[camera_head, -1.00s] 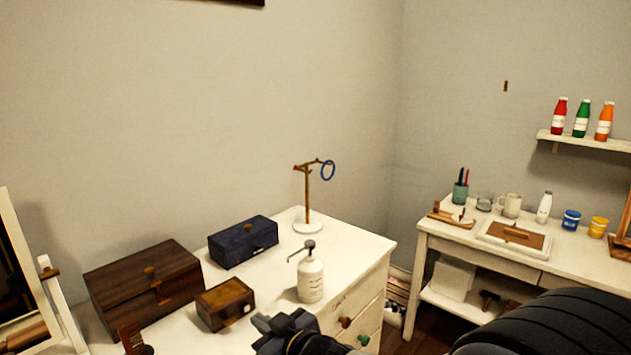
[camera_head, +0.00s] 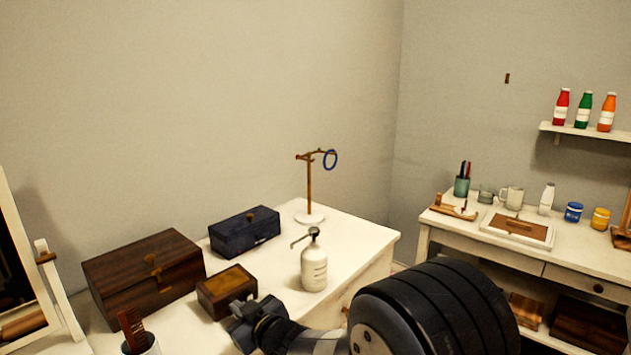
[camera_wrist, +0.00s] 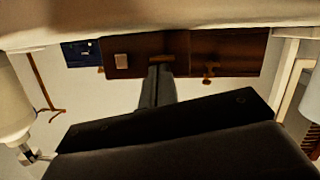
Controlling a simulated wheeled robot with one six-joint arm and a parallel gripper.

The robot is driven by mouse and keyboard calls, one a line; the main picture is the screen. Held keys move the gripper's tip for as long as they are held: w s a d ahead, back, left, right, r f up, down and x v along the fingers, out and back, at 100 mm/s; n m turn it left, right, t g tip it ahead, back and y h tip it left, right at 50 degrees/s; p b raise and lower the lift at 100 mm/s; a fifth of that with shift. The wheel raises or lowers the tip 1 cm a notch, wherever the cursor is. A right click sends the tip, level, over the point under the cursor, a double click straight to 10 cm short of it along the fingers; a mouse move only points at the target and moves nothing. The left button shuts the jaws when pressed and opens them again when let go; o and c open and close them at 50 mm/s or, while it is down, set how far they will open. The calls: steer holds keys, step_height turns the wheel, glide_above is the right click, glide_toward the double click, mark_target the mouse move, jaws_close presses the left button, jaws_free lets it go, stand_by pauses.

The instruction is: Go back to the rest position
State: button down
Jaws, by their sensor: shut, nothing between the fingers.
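My gripper (camera_head: 243,318) is over the front of the white dresser top (camera_head: 352,243), beside the small brown box with a tan lid (camera_head: 228,287). In the wrist view its fingers (camera_wrist: 160,80) are together and empty. My arm reaches in from the lower right and hides part of the dresser front. The white pump bottle (camera_head: 314,268) stands upright to the right of my gripper, with a visible gap between them in the head view. The wrist view appears upside down, with the boxes along its top.
A large brown chest (camera_head: 145,278), a dark blue box (camera_head: 245,232) and a wooden stand with a blue ring (camera_head: 309,190) stand on the dresser. A mirror (camera_head: 20,280) and a comb in a cup (camera_head: 140,345) are at left. A white desk (camera_head: 470,235) holds several items.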

steer(key=shift+s+a+f+n+t+h+b, duration=0.1)
steer(key=shift+s+f+n+t+h+b, duration=0.1)
steer(key=shift+n+b, duration=0.45)
steer(key=shift+s+a+f+n+t+h+b, duration=0.1)
steer(key=shift+n+t+h+b, duration=0.1)
steer(key=shift+n+b, duration=0.4)
steer(key=shift+n+t, duration=0.3)
steer(key=shift+n, duration=0.55)
steer(key=shift+r, duration=0.1)
